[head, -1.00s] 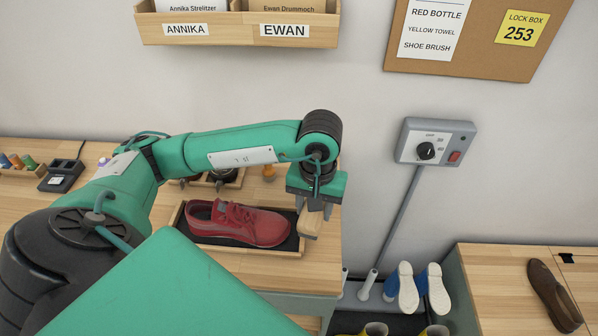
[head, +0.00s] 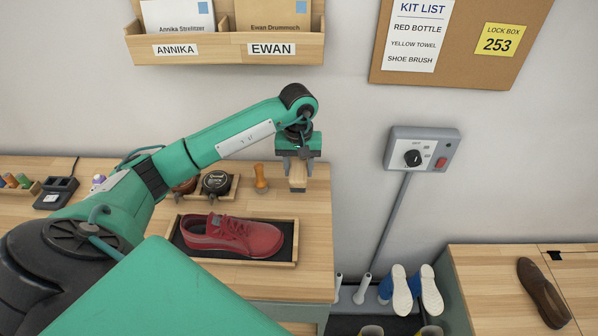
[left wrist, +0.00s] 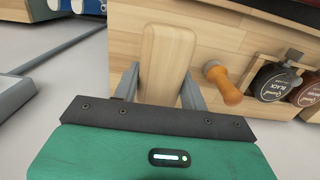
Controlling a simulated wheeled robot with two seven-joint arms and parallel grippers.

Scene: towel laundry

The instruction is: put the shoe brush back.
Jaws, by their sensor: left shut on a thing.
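The shoe brush, with a pale wooden back, shows in the head view (head: 297,177) and in the left wrist view (left wrist: 166,52). My left gripper (head: 297,170) is shut on it near the back right corner of the left wooden bench. In the left wrist view the brush sits between the two grey fingers (left wrist: 162,85). A red shoe (head: 233,236) lies in a dark-lined wooden tray (head: 240,260) in front of the gripper. My right gripper is not in view.
A wall switch box (head: 422,148) is to the right.

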